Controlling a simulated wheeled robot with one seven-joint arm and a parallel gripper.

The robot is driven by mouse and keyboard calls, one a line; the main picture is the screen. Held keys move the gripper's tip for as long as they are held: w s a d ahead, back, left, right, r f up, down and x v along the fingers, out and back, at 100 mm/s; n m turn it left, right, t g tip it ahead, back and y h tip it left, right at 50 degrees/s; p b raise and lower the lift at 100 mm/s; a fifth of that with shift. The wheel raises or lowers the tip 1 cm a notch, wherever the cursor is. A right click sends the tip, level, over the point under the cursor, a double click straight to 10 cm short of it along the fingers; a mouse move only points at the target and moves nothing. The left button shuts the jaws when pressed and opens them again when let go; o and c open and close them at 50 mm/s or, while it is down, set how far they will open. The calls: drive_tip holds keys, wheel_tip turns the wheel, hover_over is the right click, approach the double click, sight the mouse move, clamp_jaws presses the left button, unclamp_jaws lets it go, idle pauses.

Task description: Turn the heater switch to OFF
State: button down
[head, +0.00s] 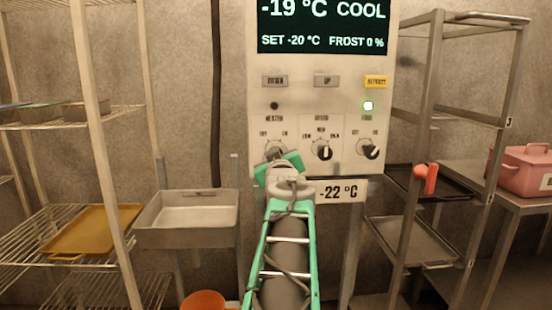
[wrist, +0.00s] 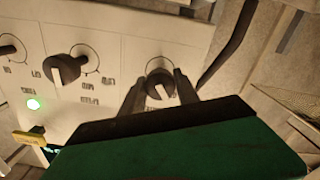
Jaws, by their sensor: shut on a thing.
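The heater switch (head: 274,152) is the left of three black knobs on the lower part of the white control panel (head: 320,100). It has OFF and ON labels above it, OFF on the left. My gripper (head: 277,161) is at this knob and partly hides it in the head view. In the wrist view the heater switch (wrist: 159,84) sits between the two fingers of my gripper (wrist: 159,90), which are shut on it. Its white mark shows on the lower side there; I cannot tell its exact setting.
Two more knobs, the middle one (head: 322,151) and the right one (head: 368,149), sit to the right. A display (head: 322,27) reads -19 °C COOL. A green light (head: 368,106) is lit. A metal basin (head: 187,217) stands left of my arm, and a rack (head: 430,150) stands right.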

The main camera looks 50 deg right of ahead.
drive_tip(key=c, duration=0.9)
unclamp_jaws()
drive_tip(key=v, duration=0.8)
